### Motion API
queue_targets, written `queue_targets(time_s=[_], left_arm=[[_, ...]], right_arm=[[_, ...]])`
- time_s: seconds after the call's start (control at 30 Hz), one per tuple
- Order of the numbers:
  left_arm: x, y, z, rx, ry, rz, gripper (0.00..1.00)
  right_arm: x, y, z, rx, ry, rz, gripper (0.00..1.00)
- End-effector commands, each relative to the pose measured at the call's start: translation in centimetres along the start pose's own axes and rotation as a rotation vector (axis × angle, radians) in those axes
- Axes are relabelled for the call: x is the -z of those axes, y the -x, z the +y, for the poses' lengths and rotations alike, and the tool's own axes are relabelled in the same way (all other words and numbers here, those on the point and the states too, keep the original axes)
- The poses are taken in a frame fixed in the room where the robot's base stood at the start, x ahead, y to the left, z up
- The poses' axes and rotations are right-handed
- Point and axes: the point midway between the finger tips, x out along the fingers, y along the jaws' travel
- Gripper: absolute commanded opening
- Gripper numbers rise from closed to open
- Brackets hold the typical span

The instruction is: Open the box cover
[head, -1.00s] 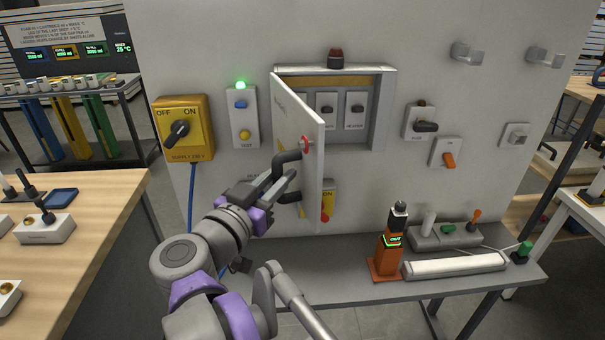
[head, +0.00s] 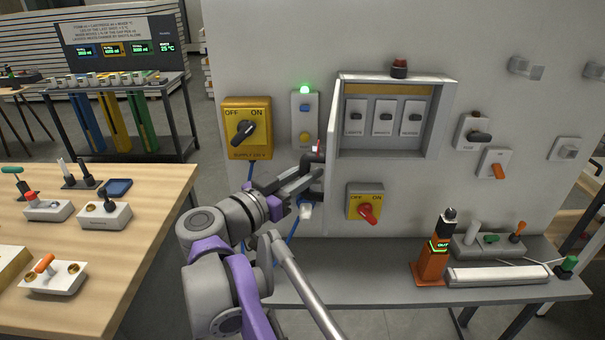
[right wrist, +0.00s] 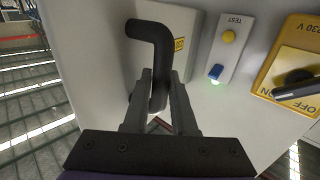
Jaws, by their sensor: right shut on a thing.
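The box cover (head: 331,135) is a pale door on the grey wall panel, hinged at its left side. It stands swung out from the box (head: 432,120) and shows almost edge-on in the head view. The box front is uncovered, with three black switches (head: 383,118) in view inside. My right gripper (head: 312,178) is shut on the cover's black handle (head: 311,158). In the right wrist view the bent handle (right wrist: 158,55) sits between the two fingers (right wrist: 158,100). My left gripper is not in view.
A yellow supply switch (head: 247,128) and a test plate (head: 305,118) with a green lamp are left of the cover. A yellow switch with a red knob (head: 366,203) is below the box. A grey shelf (head: 370,284) holds an orange device (head: 432,262).

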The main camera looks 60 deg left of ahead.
Motion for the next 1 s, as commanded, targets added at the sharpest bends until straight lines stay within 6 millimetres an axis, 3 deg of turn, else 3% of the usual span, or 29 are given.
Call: queue_targets(time_s=[0.67,0.7,0.8,0.83,1.0], left_arm=[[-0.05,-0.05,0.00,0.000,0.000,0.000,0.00],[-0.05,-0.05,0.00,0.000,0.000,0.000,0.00],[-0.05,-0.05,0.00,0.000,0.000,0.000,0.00],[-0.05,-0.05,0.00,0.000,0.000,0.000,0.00],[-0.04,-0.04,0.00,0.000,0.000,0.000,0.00]], right_arm=[[-0.23,0.01,-0.01,0.001,-0.002,-0.005,0.00],[-0.22,0.01,-0.01,0.001,-0.002,-0.005,0.32],[-0.19,0.01,-0.01,0.001,-0.001,-0.004,0.50],[-0.18,0.01,-0.01,0.001,-0.001,-0.004,0.55],[-0.12,0.00,0.00,0.001,-0.001,-0.003,0.55]])
